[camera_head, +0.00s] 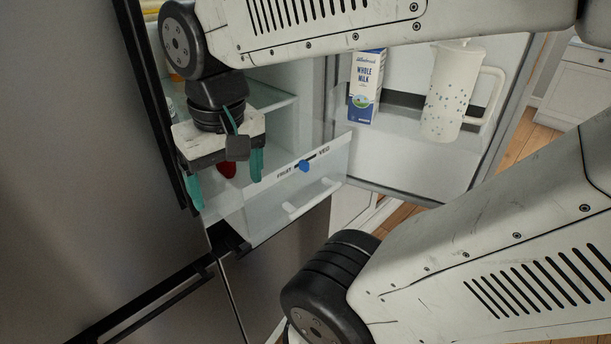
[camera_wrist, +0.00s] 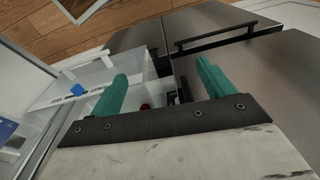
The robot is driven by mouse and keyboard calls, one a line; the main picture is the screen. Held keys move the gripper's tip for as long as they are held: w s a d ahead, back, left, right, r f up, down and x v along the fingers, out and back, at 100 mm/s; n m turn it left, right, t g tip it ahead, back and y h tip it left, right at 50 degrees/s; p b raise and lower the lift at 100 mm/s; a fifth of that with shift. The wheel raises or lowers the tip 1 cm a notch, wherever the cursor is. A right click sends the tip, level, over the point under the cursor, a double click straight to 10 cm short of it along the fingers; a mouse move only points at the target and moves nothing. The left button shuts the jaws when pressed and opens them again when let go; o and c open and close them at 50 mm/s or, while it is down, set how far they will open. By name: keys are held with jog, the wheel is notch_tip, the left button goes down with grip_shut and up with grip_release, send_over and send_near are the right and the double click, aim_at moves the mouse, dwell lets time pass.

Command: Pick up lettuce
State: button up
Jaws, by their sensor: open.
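I cannot make out any lettuce in either view. My gripper (camera_head: 226,188) is open, with its two teal fingers apart and nothing between them. It points down at the front of the open fridge, over the left part of the clear crisper drawer (camera_head: 275,213). In the wrist view the fingers of my gripper (camera_wrist: 162,72) also stand apart, with the drawer behind the left finger. A small red thing (camera_head: 228,171) shows between the fingers, lower down; what it is I cannot tell. My gripper and arm hide part of the drawer and fridge interior.
The open fridge door (camera_head: 398,172) stands at the right, with a milk carton (camera_head: 366,88) and a white spotted pitcher (camera_head: 448,95) on its shelf. A glass shelf (camera_head: 278,104) is above the drawer. A steel door (camera_head: 85,150) fills the left side.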

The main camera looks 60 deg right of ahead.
jog(key=w+d+f+m, duration=0.1)
jog(key=w+d+m, duration=0.7)
jog(key=d+m, duration=0.35)
jog(key=w+d+f+m+g, duration=0.1)
jog(key=d+f+m, duration=0.2)
jog(key=d+m, duration=0.35)
jog(key=d+f+m, duration=0.3)
jog(key=d, duration=0.7)
notch_tip(320, 180, down, 7)
jog(key=shift+w+f, duration=0.15)
notch_tip(320, 180, down, 7)
jog(key=shift+f, duration=0.15)
jog(key=c, duration=1.1)
